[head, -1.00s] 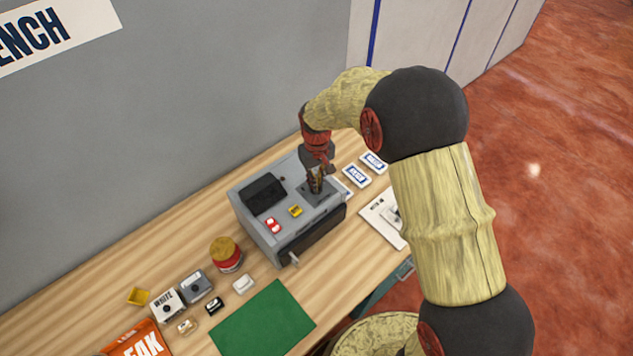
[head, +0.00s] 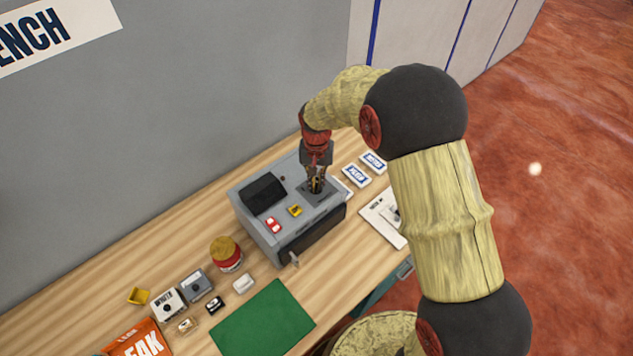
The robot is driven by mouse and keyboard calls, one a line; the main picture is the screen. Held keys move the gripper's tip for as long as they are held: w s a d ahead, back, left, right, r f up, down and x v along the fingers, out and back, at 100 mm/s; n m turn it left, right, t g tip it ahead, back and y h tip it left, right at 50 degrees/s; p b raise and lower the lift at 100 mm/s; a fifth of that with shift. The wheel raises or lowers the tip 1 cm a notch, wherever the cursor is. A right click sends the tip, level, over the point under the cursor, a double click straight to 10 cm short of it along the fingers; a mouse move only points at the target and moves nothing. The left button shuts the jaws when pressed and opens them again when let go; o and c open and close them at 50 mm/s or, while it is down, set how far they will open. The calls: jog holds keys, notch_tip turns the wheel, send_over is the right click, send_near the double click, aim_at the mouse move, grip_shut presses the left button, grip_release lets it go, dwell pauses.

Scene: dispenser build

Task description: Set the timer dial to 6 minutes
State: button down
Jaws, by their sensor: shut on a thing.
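A grey dispenser machine (head: 258,226) stands on the wooden bench. Its top carries a black panel (head: 263,193), a red-and-white switch (head: 273,225), a yellow part (head: 295,210) and a dark square plate (head: 331,197) at the right. My gripper (head: 315,187) points down onto this dark plate and is shut on a part there, which I take to be the timer dial. The fingers hide the dial, so its pointer and any minute marks cannot be read.
White labelled boxes (head: 356,176) and a white sheet (head: 378,213) lie right of the machine. A red jar with a tan lid (head: 227,253), small boxes (head: 197,287), a green mat (head: 262,322) and an orange packet (head: 140,342) lie to the left and front.

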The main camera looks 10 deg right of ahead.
aim_at(316, 185)
dwell(0.3)
jog(key=c, duration=2)
grip_release()
jog(key=shift+o, duration=0.4)
notch_tip(316, 185, up, 12)
jog(key=shift+w, duration=0.1)
